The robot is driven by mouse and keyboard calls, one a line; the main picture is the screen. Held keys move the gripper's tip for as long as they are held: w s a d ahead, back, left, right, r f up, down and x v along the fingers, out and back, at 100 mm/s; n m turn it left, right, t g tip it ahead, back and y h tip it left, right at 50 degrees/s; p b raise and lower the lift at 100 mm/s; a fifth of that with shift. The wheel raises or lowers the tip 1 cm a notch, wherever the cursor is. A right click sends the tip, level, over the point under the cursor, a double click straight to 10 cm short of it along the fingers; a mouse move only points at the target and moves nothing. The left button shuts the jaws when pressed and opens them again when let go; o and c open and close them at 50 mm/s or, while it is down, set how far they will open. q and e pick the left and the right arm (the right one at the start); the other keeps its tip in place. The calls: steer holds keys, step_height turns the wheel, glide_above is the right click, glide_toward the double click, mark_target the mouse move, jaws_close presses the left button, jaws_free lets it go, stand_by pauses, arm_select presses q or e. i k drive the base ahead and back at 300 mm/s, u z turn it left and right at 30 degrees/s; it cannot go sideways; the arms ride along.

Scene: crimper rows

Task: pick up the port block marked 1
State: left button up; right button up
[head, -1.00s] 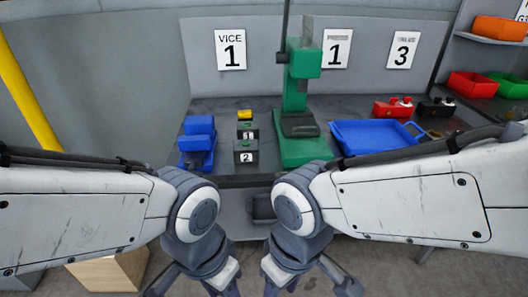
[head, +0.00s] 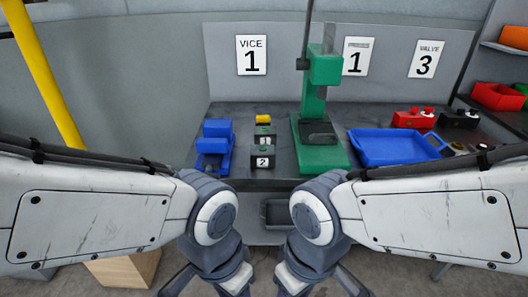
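The port block marked 1 (head: 265,139) is a small dark block with a white label on its front. It stands on the grey bench in a short row. The block marked 2 (head: 262,160) stands just in front of it and hides its lower part. A yellow-topped piece (head: 263,120) is at the back of the row. Both my arms reach in from the sides and bend downward at the bottom of the head view. Their gripper fingertips are out of the picture, and both arms are apart from the blocks.
A blue vice (head: 215,146) stands just left of the row. A green press (head: 320,110) stands close on its right, with a blue tray (head: 392,148) beyond. Red (head: 413,119) and black (head: 458,119) valve units sit further right.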

mark_target(264, 134)
steer(key=u, duration=0.05)
steer(key=k, duration=0.35)
steer(key=u, duration=0.95)
steer(key=i, duration=1.55)
steer(key=z, duration=0.65)
